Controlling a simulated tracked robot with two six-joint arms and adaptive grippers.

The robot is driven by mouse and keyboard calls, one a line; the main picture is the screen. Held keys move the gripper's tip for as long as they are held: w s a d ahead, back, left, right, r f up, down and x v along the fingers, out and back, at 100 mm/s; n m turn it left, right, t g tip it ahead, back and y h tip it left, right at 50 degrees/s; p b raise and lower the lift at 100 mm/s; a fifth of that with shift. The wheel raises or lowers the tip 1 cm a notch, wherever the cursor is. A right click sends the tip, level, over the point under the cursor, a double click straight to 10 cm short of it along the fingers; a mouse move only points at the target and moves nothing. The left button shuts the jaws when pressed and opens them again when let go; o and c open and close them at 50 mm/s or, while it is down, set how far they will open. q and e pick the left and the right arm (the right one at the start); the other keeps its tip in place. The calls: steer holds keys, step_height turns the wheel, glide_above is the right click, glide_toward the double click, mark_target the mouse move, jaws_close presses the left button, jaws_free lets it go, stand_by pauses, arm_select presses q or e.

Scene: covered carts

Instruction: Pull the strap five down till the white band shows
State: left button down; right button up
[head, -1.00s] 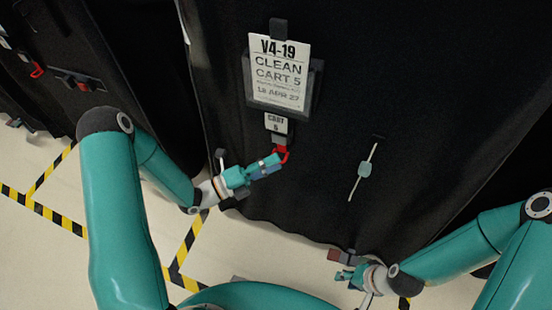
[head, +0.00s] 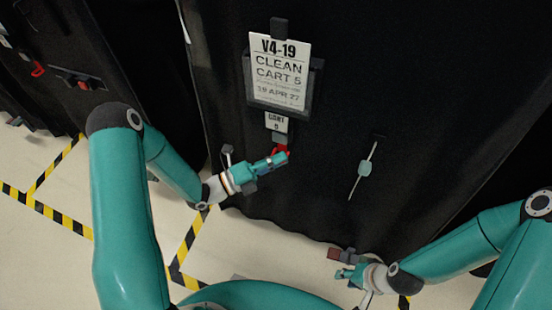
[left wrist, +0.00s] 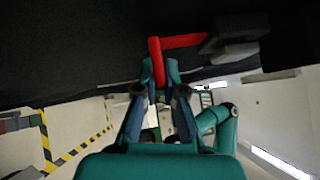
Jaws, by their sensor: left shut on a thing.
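The strap five shows as a red loop (head: 280,149) below the small CART 5 tag (head: 276,122) on the black cover. My left gripper (head: 284,157) is at this loop, with its fingertips closed together on it. In the left wrist view the red loop (left wrist: 156,58) stands between the fingertips (left wrist: 160,75), and a red bar runs from it to a dark grey block (left wrist: 235,38). I cannot make out a white band. My right gripper (head: 346,273) is low at the right, away from the strap; its finger opening is too small to judge.
A large sign reading CLEAN CART 5 (head: 279,72) hangs above the tag. A brownish block (head: 334,253) is near my right gripper. Striped tape (head: 60,220) marks the floor.

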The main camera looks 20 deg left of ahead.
arm_select(q)
steer(key=shift+f, duration=0.15)
step_height(320, 180, down, 11)
steer(key=b, duration=1.2)
steer(key=shift+r+b, duration=0.2)
steer(key=shift+b, duration=0.15)
steer(key=c, duration=1.2)
jaws_free()
steer(key=shift+c, duration=0.2)
steer(key=shift+r, duration=0.1)
steer(key=shift+s+a, duration=0.1)
steer(key=v, duration=1.1)
steer(key=shift+s+a, duration=0.25)
steer(key=shift+s, duration=0.05)
